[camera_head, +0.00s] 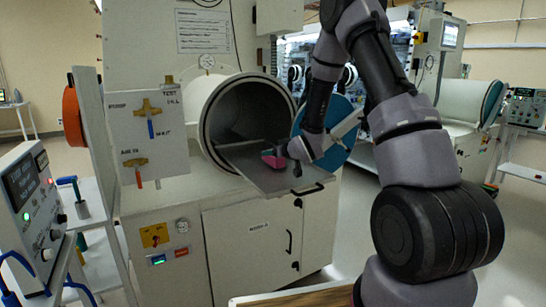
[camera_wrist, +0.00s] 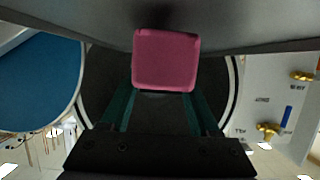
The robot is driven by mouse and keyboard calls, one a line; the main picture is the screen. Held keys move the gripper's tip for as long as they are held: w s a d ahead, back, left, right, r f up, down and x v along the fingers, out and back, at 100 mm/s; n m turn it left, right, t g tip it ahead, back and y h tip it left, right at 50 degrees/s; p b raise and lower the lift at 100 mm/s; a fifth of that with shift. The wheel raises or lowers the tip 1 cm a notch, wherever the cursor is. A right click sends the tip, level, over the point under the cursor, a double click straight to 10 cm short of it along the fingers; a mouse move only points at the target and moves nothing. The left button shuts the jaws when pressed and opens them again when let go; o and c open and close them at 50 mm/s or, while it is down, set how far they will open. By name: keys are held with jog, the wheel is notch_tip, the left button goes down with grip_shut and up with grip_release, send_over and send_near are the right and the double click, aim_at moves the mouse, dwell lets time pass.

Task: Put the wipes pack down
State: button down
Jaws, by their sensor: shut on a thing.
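The wipes pack, a pink block (camera_head: 272,161), is at the mouth of the round antechamber, over the grey sliding tray (camera_head: 283,183). It also shows in the wrist view (camera_wrist: 166,60), between two teal fingers. My gripper (camera_head: 277,153) is shut on the pack; its fingers show in the wrist view (camera_wrist: 164,108). In the wrist view, which looks upside down, the tray (camera_wrist: 245,28) spans the top edge close to the pack. I cannot tell whether the pack touches the tray. The pack's far side is hidden.
The round antechamber (camera_head: 212,111) is open and dark inside, with its blue door (camera_head: 345,113) swung out to the right. A valve panel (camera_head: 146,137) stands to the left. The tray's front part looks bare.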

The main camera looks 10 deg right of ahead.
jog(key=shift+f, duration=0.55)
